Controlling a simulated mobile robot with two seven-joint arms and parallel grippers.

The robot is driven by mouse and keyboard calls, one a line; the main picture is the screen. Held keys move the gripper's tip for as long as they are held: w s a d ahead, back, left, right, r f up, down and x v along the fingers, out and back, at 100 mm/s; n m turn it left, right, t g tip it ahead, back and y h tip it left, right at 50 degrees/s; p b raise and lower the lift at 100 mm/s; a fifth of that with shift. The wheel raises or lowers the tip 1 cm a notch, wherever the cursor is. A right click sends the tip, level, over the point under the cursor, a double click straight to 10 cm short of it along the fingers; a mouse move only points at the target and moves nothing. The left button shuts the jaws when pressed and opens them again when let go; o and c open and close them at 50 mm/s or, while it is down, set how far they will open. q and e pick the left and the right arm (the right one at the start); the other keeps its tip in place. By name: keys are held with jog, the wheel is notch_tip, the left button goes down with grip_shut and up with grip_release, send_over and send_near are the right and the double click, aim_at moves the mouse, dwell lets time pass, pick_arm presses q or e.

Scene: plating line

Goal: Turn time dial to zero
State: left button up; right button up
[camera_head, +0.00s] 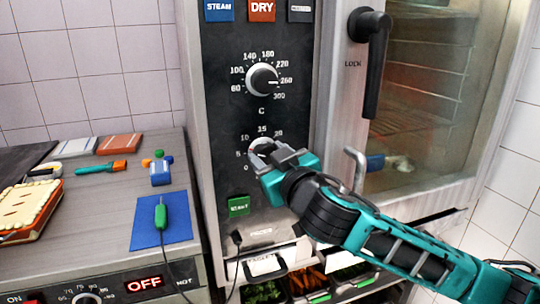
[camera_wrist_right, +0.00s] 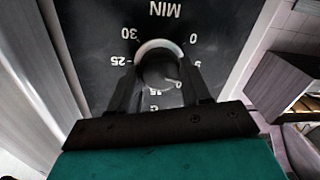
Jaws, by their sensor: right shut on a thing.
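The time dial (camera_head: 259,145) is the lower knob on the oven's dark control panel, with a minute scale around it. In the right wrist view the dial (camera_wrist_right: 160,62) appears upside down, with MIN, 30, 25, 0 and 5 readable around it. A pale mark on the knob seems to point between 5 and 15. My right gripper (camera_head: 274,155) is shut on the dial, one finger on each side, and hides part of the knob and scale in the head view. My left gripper is not in view.
The temperature dial (camera_head: 262,79) sits above, with a green start button (camera_head: 239,206) below. The oven door handle (camera_head: 371,60) stands out to the right. A counter with a blue mat (camera_head: 150,238) is at left; food trays (camera_head: 305,282) are under the panel.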

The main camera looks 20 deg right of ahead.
jog(key=n+p, duration=0.3)
jog(key=shift+r, duration=0.3)
jog(key=n+p, duration=0.2)
jog(key=n, duration=0.3)
jog(key=shift+f+n+h, duration=0.1)
jog(key=shift+n+h, duration=0.2)
jog(key=shift+n+g, duration=0.3)
jog(key=shift+n, duration=1.5)
jog(key=o, duration=1)
jog(key=shift+w+a+f, duration=0.1)
jog(key=shift+w, duration=0.05)
jog(key=shift+o, duration=0.3)
